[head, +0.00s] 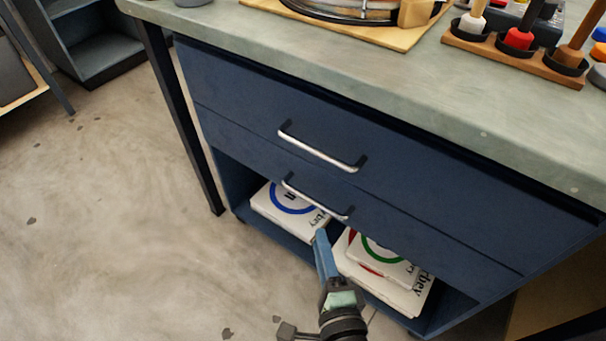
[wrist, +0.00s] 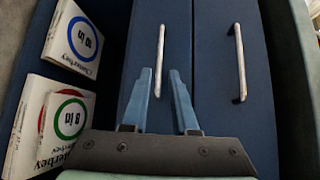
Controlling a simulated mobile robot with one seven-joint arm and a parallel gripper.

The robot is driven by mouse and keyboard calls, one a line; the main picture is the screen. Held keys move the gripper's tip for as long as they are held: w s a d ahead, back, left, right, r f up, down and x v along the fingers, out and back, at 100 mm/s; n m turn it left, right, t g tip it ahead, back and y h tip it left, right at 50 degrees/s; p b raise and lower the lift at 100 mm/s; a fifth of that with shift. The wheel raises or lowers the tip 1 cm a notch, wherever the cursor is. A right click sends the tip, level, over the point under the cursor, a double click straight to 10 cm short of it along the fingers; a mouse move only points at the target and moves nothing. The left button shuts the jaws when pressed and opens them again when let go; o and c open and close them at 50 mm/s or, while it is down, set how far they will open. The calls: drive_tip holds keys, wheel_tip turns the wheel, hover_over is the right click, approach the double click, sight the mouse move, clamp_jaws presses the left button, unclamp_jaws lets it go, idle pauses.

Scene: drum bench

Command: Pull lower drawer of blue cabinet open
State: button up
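The blue cabinet (head: 390,165) under the bench has an upper and a lower drawer front, both flush and shut. The lower drawer's silver bar handle (head: 315,203) also shows upright in the wrist view (wrist: 160,50); the upper drawer's handle (head: 318,152) is to its right there (wrist: 238,62). My gripper (head: 321,236) is just below the lower handle in the head view. In the wrist view, my gripper (wrist: 160,72) is open, one blue finger on each side of the lower handle's line. I cannot tell whether the fingers touch the handle or how deep they reach.
Below the drawers is an open shelf with white drumhead boxes (head: 290,210), including a stacked pair (head: 385,270). The green-grey benchtop (head: 400,70) overhangs the cabinet. A dark bench leg (head: 180,120) stands at left. The floor (head: 110,220) at left is clear.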

sight(308, 198)
drive_tip(key=b+x, duration=0.1)
drive_tip(key=x, duration=1.1)
drive_tip(key=shift+w+a+r+b, duration=0.1)
drive_tip(key=shift+w+a+b, duration=0.1)
drive_tip(key=shift+b, duration=0.2)
drive_tip(key=shift+d, duration=0.1)
clamp_jaws()
idle(0.7)
